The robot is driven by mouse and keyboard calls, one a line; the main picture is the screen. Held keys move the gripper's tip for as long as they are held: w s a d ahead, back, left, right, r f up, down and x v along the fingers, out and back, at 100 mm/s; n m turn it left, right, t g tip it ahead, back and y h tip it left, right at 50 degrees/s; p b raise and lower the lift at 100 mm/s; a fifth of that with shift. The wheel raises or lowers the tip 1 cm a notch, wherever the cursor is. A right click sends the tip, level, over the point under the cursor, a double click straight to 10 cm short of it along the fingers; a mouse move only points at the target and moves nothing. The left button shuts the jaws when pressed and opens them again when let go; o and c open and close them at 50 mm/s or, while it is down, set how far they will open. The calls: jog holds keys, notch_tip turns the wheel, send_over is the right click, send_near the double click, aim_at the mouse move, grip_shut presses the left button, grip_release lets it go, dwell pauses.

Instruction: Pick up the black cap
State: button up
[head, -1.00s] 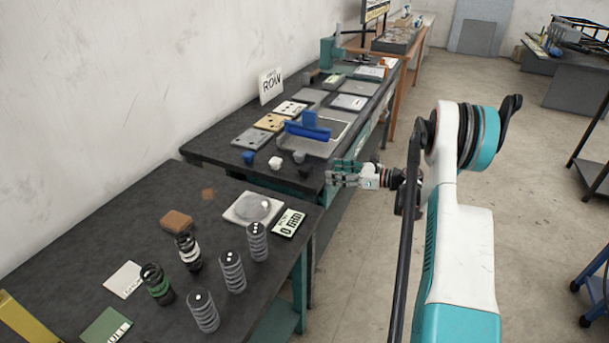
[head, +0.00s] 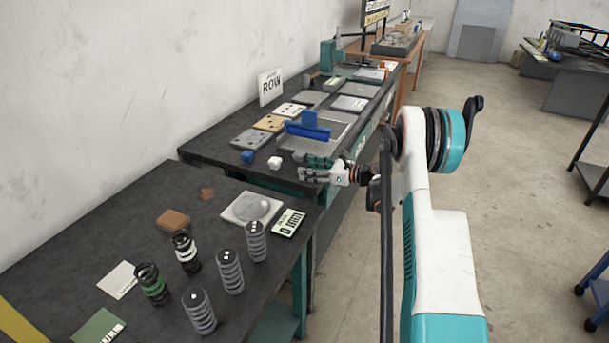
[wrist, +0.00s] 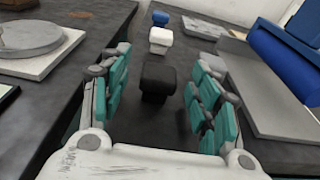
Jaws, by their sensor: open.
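The black cap (wrist: 158,77) stands on the dark bench top in the wrist view, between the two spread teal-padded fingers of my gripper (wrist: 162,62). Clear gaps show between the cap and the fingers on both sides. In the head view my gripper (head: 306,166) is low at the near right edge of the far bench, fingers pointing left, and it hides the black cap. A white cap (wrist: 160,39) and a blue cap (wrist: 160,18) stand in line beyond the black cap. My gripper is open and holds nothing.
A grey tray (wrist: 262,105) with a blue block (wrist: 283,60) lies close to the right-hand finger. To the left is the neighbouring bench with a pale plate and round disc (wrist: 38,40). Several spring stacks (head: 200,312) stand on the near bench.

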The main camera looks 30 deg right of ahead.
jog(key=c, duration=1.1)
jog(key=shift+r, duration=0.1)
jog(key=shift+c, duration=0.2)
